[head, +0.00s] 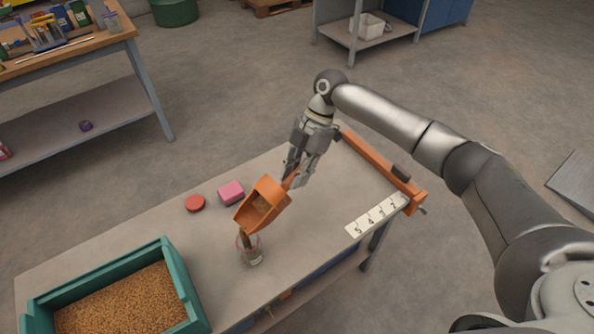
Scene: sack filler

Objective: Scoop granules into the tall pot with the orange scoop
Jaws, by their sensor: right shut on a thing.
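The orange scoop (266,190) is in my right gripper (294,172), which is shut on its handle. The scoop is tilted, mouth down toward the lower left, with some brown granules inside. Its lip is just above the small clear pot (252,258), which stands upright on the table. A brown streak at the lip looks like granules falling into the pot. Granules (125,305) fill the green bin (180,283) at the lower left. My left gripper is out of view.
A red disc (195,203) and a pink block (231,193) lie on the table (310,235) behind the scoop. A numbered white strip (377,215) and an orange bar (375,165) are at the right end. The table is bare between pot and strip.

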